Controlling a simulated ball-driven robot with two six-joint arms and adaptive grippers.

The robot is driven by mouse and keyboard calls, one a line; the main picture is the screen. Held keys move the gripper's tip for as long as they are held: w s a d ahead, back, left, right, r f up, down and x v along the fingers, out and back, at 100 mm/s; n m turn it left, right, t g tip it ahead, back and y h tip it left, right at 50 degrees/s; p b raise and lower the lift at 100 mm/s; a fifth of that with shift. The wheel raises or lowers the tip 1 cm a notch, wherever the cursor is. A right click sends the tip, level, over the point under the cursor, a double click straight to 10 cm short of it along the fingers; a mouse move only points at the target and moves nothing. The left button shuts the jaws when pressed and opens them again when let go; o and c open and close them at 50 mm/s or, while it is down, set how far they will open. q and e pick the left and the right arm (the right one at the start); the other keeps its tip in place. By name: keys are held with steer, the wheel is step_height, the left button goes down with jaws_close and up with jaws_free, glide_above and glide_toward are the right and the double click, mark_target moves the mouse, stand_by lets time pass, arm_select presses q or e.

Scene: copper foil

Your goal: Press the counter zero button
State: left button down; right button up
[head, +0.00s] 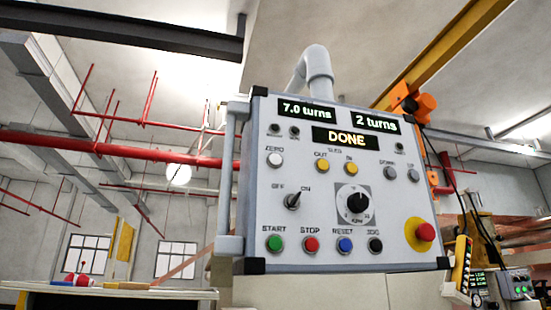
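A grey control panel (320,180) with black corners hangs from a grey pipe in the middle of the head view. Its displays read "7.0 turns" (306,112), "2 turns" (375,122) and "DONE" (345,138). A white round button (274,160) sits under the label ZERO at the panel's upper left. A blue button (345,245) sits under RESET in the bottom row. A green START button (275,243), a red STOP button (311,244) and a black button (375,245) share that row. Neither of my grippers is in view.
A red emergency knob (425,232) on a yellow base sticks out at the panel's lower right. A toggle switch (293,200) and a black dial (356,203) sit mid-panel. A yellow pendant (460,265) hangs at right. A table (110,292) stands lower left.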

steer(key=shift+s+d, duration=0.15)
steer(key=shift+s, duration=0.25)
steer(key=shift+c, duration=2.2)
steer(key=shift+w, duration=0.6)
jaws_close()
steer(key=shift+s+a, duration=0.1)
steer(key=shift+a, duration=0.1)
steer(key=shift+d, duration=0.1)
